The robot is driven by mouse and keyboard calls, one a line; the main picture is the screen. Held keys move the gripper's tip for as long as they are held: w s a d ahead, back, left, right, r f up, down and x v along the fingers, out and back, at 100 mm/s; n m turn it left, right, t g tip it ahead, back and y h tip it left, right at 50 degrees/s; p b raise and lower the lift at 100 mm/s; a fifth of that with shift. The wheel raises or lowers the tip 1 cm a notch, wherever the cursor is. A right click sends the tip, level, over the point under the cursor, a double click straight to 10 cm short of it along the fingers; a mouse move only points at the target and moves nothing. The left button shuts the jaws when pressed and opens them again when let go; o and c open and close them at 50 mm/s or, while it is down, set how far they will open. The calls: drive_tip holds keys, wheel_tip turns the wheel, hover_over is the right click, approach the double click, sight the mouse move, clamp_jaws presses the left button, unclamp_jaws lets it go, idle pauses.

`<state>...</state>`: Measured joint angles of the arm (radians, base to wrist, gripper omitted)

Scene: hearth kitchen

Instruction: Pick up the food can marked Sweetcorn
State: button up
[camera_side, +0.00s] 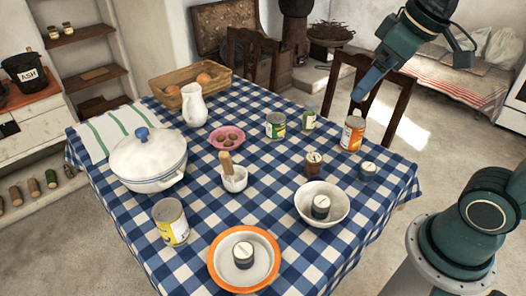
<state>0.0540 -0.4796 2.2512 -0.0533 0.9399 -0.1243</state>
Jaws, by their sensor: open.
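Several food cans stand upright on the blue-checked table, and their label text is too small to read, so I cannot tell for certain which says Sweetcorn. A can with a yellow and white label (171,224) stands at the front left. A can with a green, white and yellowish label (275,126) stands toward the back middle. A can with an orange label (352,134) stands at the back right. My gripper (411,82) is at the upper right, with fingers wide apart and nothing between them, raised apart from all the cans.
A white tureen (148,165), white jug (194,106), mortar (234,180), pink dish (219,140) and basket (170,92) crowd the left and back. Small lidded pots stand about, one in a white bowl (308,194), one on an orange-rimmed plate (215,262). A chair (387,78) is behind.

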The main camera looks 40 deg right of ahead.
drive_tip(key=w+d+r+n+g, duration=0.1)
drive_tip(key=w+d+n, duration=0.1)
drive_tip(key=w, duration=1)
drive_tip(key=n+g+y, duration=0.1)
drive_tip(key=n+g, duration=0.2)
drive_tip(key=n, duration=0.3)
hover_over(276, 117)
drive_tip(key=s+d, duration=0.1)
drive_tip(key=d, duration=0.1)
wheel_tip(276, 117, down, 24)
drive_tip(key=shift+s+a+r, duration=0.15)
drive_tip(key=shift+s+a, duration=0.05)
drive_tip(key=shift+w+a+f, duration=0.15)
drive_tip(key=shift+f, duration=1.25)
drive_tip(key=shift+w+a+f, duration=0.15)
drive_tip(key=shift+a+f, duration=0.05)
drive_tip(key=shift+f, duration=1.2)
drive_tip(key=shift+w+a+f, duration=0.15)
drive_tip(key=shift+f, duration=1.25)
drive_tip(key=shift+w+a+f, duration=0.1)
drive_tip(key=shift+w+f, duration=0.05)
drive_tip(key=shift+f, duration=0.7)
drive_tip(key=shift+w+a+f, duration=0.1)
drive_tip(key=shift+a+f, duration=0.05)
drive_tip(key=shift+f, duration=0.75)
drive_tip(key=shift+w+a+f, duration=0.1)
drive_tip(key=shift+w+f, duration=0.05)
drive_tip(key=shift+f, duration=0.7)
